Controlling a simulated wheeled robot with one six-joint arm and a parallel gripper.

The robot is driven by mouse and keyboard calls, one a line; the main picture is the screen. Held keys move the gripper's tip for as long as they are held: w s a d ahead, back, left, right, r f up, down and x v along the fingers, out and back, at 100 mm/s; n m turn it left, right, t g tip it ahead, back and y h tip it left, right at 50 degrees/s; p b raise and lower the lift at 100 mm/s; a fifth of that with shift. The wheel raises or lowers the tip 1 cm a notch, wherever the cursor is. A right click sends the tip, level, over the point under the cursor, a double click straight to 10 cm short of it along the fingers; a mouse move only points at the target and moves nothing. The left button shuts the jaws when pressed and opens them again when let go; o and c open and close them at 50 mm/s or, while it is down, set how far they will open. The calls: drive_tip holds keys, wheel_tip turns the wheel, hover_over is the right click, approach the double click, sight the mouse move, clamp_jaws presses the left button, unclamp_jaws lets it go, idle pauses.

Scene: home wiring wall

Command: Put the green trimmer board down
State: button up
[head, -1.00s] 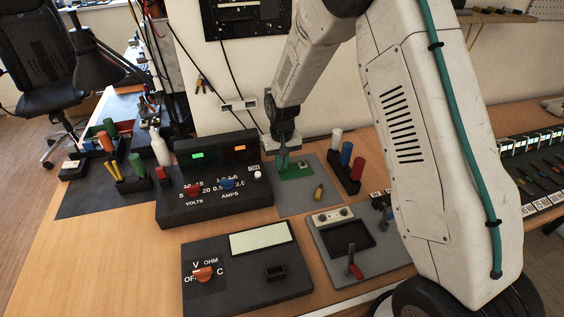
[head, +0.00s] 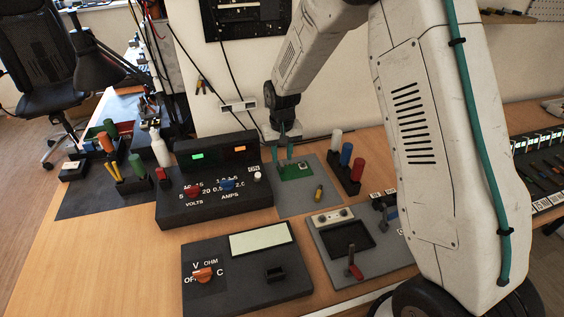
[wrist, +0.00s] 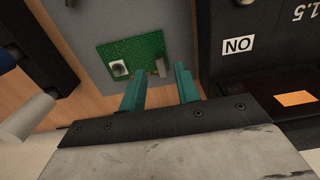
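My gripper (head: 283,158) is above the board's left part in the head view. Whether a tip touches the board, I cannot tell.
A black power supply (head: 215,202) stands close on the left of the mat. A rack with white, blue and red cylinders (head: 345,180) is on the right. A meter (head: 245,285) and a grey station (head: 330,261) are in front.

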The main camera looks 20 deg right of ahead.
wheel_tip(320, 180, up, 8)
drive_tip(key=shift+r, duration=0.15)
drive_tip(key=s+d+r+t, duration=0.1)
drive_tip(key=s+d+r, duration=0.2)
drive_tip(key=s+r, duration=0.8)
drive_tip(key=s+d+r, duration=0.3)
drive_tip(key=s+r, duration=0.4)
drive_tip(key=s, duration=0.8)
drive_tip(key=s+d, duration=0.1)
drive_tip(key=s, duration=1)
drive_tip(key=shift+s+f, duration=0.15)
drive_tip(key=shift+s, duration=0.1)
drive_tip(key=shift+d, duration=0.1)
